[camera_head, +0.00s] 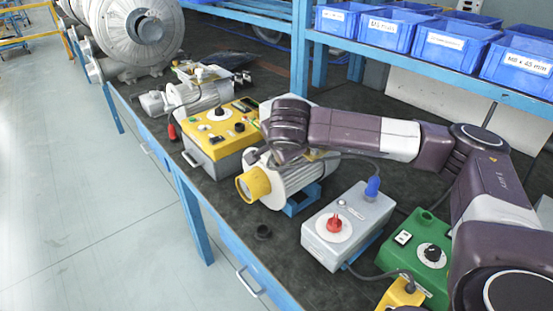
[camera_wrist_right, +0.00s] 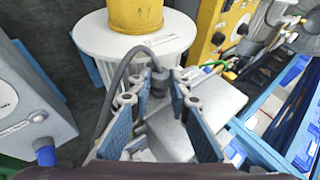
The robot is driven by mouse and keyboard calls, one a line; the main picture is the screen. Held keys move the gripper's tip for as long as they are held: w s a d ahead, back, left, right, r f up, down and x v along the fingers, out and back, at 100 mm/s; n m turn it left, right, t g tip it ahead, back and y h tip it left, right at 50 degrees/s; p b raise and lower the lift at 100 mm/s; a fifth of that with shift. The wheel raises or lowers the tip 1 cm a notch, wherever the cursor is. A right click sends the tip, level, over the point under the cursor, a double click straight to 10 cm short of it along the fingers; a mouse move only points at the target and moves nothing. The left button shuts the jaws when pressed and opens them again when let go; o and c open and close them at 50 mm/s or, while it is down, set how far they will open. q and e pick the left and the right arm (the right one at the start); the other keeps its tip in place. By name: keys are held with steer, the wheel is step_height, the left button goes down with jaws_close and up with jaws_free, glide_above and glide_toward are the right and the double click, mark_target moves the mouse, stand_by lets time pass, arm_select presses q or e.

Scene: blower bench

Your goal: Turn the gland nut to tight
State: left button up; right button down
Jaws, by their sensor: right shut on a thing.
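The grey motor (camera_head: 300,178) with a yellow end cap (camera_head: 253,185) lies on its blue stand on the bench. In the right wrist view a dark cable (camera_wrist_right: 121,75) arches over into a small grey gland nut (camera_wrist_right: 158,81) at the motor's terminal box (camera_wrist_right: 172,138). My right gripper (camera_wrist_right: 160,88) has its blue-padded fingers on both sides of the gland nut and is shut on it. In the head view my right gripper (camera_head: 284,150) is over the motor and hides the nut. My left gripper is in neither view.
A grey box with a red knob (camera_head: 334,222) and a green box (camera_head: 427,250) stand to the right of the motor. A yellow control box (camera_head: 215,130) stands behind it to the left. Blue bins (camera_head: 447,47) line the shelf.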

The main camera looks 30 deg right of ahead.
stand_by(0.4)
steer(key=c, duration=1.8)
jaws_free()
steer(key=shift+s+a+r, duration=0.1)
steer(key=v, duration=1.1)
steer(key=shift+s+r, duration=0.2)
steer(key=shift+s, duration=0.15)
steer(key=shift+a, duration=0.1)
